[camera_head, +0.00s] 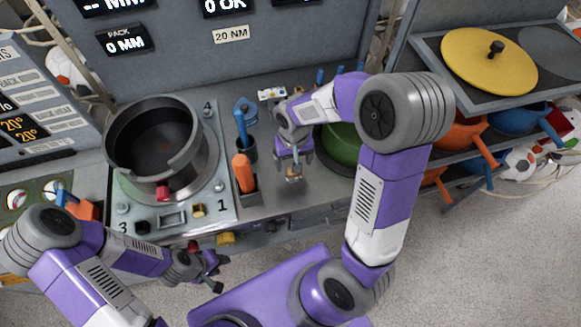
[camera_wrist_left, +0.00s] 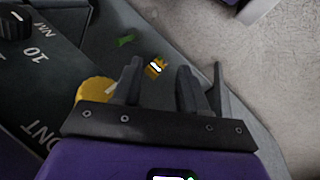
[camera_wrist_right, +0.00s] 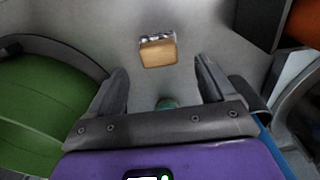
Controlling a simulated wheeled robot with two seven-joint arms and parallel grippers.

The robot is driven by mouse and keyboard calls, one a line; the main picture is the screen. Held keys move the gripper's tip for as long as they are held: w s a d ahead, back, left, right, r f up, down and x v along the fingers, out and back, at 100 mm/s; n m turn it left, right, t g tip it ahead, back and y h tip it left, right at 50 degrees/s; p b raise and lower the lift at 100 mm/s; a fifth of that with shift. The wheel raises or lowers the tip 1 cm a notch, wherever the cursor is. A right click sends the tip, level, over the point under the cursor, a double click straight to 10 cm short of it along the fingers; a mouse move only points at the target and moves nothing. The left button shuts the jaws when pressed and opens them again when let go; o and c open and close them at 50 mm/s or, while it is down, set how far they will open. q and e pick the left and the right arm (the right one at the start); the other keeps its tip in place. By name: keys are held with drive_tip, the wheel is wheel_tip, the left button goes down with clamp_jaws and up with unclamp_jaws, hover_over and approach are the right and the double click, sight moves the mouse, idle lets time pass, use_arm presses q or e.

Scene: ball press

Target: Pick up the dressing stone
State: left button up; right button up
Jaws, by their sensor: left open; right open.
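A small block with a tan face and a grey, bumpy edge, which looks like the dressing stone (camera_wrist_right: 158,52), lies on the grey bench in the right wrist view. It also shows as a small tan piece below my right gripper in the head view (camera_head: 293,175). My right gripper (camera_wrist_right: 163,88) is open and empty; the block lies beyond its fingertips, roughly between their lines, apart from them. My left gripper (camera_head: 214,274) is open and empty in front of the bench, well left of the block.
The round press pot (camera_head: 155,150) is further left. A shelf with pans (camera_head: 462,132) is at right.

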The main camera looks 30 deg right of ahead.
drive_tip(key=f, duration=0.4)
drive_tip(key=f+b, duration=0.1)
drive_tip(key=shift+s+a+f, duration=0.1)
drive_tip(key=shift+s+f, duration=0.25)
drive_tip(key=shift+f, duration=0.05)
drive_tip(key=c, duration=1.3)
wheel_tip(320, 180, up, 10)
drive_tip(key=shift+r+p, duration=0.1)
drive_tip(key=shift+p, duration=0.9)
